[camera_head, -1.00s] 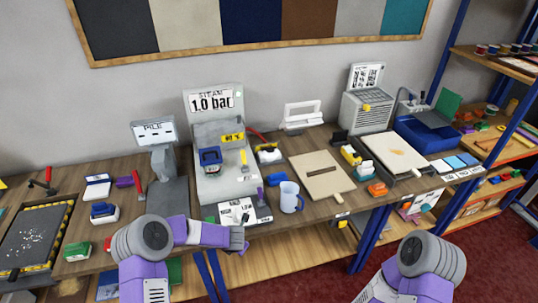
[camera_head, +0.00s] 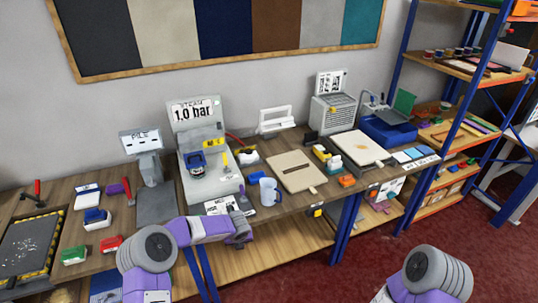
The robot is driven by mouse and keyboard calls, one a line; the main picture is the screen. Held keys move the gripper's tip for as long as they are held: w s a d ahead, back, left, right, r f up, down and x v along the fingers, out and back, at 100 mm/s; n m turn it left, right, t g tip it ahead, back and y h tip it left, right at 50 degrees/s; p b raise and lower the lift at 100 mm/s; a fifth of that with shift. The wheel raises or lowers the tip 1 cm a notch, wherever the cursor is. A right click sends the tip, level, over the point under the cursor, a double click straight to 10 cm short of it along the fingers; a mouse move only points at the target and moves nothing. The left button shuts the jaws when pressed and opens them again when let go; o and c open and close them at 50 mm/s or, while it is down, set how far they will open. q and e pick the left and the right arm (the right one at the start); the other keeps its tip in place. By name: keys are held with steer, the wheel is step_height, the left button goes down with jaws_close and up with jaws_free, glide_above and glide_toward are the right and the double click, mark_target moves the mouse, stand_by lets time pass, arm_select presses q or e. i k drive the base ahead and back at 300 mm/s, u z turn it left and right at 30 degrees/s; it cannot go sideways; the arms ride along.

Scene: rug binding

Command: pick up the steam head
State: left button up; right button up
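A grey steam station (camera_head: 212,170) with a "STEAM 1.0 bar" display stands on the bench left of centre. A blue-and-black block (camera_head: 196,163) sits on its front. A red hose runs from its right side towards a small white-and-dark piece (camera_head: 248,157) on the bench. I cannot tell for certain which piece is the steam head. My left gripper (camera_head: 243,229) is low in front of the bench's front edge, below the station and apart from these pieces. Its fingers are too small to read. My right arm shows at the bottom right, but its gripper is out of view.
A pale blue mug (camera_head: 269,191) and a printed card (camera_head: 229,205) are near the front edge. A wooden board (camera_head: 297,171), a white handled frame (camera_head: 275,121) and a grey vented box (camera_head: 331,115) stand further right. A shelf rack (camera_head: 455,100) is at the right.

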mark_target(241, 161)
steer(key=z, duration=0.45)
steer(key=i, duration=1)
steer(key=u, duration=0.5)
steer(key=i, duration=1.25)
steer(key=u, duration=0.3)
